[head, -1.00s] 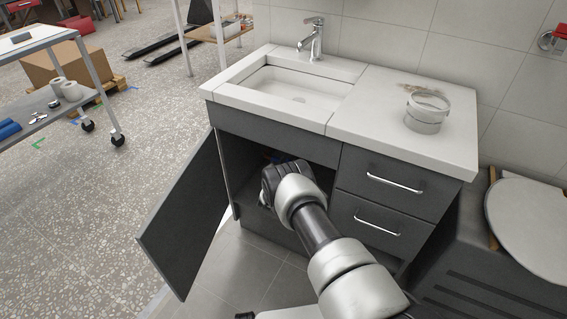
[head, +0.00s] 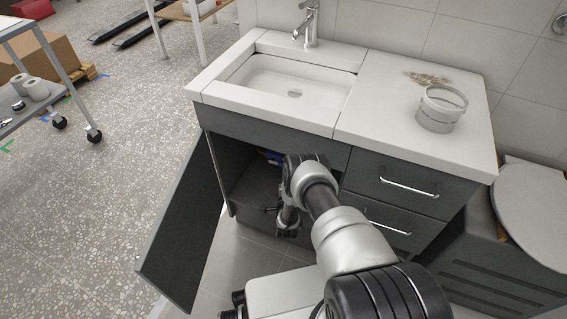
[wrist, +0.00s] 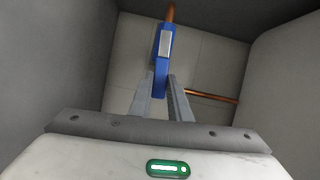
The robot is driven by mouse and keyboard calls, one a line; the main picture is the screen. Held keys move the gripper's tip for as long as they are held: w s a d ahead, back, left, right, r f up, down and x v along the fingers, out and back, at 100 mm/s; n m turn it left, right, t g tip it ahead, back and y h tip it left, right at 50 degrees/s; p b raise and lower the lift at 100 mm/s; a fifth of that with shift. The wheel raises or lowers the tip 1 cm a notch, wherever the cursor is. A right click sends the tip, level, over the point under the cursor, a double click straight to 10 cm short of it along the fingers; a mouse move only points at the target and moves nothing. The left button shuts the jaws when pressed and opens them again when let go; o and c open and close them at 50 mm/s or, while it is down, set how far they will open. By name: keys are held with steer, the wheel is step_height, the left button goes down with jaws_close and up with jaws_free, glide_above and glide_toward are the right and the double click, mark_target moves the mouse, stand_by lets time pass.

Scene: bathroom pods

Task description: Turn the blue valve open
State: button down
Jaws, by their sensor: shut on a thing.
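The blue valve (wrist: 162,72) shows in the wrist view as a blue lever with a pale grey plate on its face. My gripper (wrist: 160,80) has a finger on each side of the lever and is shut on it. A copper pipe (wrist: 171,12) runs up behind the lever's far end. In the head view, a small blue patch of the valve (head: 273,157) shows inside the open cabinet under the sink. My fingers are hidden there behind my arm.
The cabinet door (head: 183,225) stands open on the left. Drawers (head: 392,188) with bar handles are close on the right of my arm. The basin slab (head: 262,120) overhangs the opening. A second copper pipe (wrist: 212,97) runs sideways inside the cabinet. A bucket (head: 440,108) stands on the counter.

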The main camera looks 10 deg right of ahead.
steer(key=shift+f+m+t+b, duration=0.3)
steer(key=shift+f, duration=0.1)
steer(key=c, duration=1.6)
jaws_free()
steer(key=shift+c, duration=0.2)
steer(key=shift+s, duration=0.1)
